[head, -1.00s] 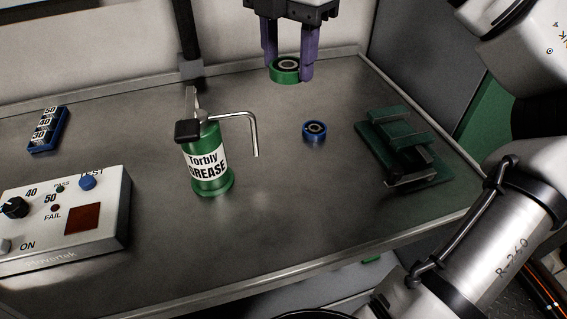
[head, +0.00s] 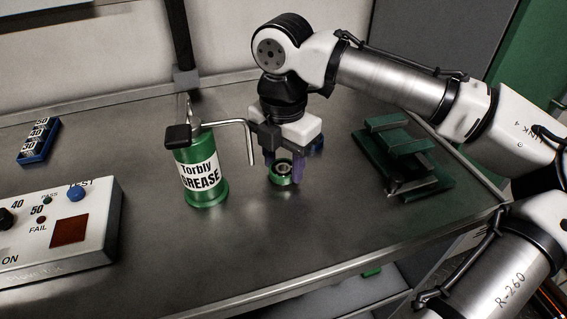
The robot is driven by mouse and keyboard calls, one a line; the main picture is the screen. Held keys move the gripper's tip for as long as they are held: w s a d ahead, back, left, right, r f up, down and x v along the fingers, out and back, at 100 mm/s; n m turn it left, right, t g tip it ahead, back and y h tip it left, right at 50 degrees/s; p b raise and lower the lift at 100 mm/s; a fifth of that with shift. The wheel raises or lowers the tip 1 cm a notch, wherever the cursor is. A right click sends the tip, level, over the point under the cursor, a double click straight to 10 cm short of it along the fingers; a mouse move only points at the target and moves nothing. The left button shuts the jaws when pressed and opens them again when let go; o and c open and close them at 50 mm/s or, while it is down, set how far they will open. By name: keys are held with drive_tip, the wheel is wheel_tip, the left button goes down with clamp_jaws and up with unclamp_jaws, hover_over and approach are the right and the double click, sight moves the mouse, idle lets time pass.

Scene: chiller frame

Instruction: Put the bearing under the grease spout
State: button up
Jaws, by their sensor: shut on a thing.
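The green bearing (head: 283,175) with a dark and silver centre is between the purple fingers of my gripper (head: 283,172), which is shut on it. It is low, at or just above the metal table; I cannot tell if it touches. The green grease can (head: 206,190), labelled Torbly GREASE, stands upright to the left. Its bent silver spout (head: 251,145) reaches right and points down. The bearing is to the right of the spout's tip, apart from it in the picture. A blue bearing (head: 317,143) is mostly hidden behind my gripper.
A green fixture (head: 400,165) stands to the right on the table. A white test box (head: 75,225) with knob and lamps is at the front left, and a blue block with number labels (head: 38,140) lies behind it. The table's front middle is clear.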

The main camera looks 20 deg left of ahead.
sight(283, 168)
drive_tip(key=shift+f, duration=0.4)
drive_tip(key=o, duration=1.1)
drive_tip(key=shift+f, duration=0.1)
drive_tip(key=shift+c, duration=0.2)
wheel_tip(283, 168, up, 12)
drive_tip(key=shift+p, duration=0.3)
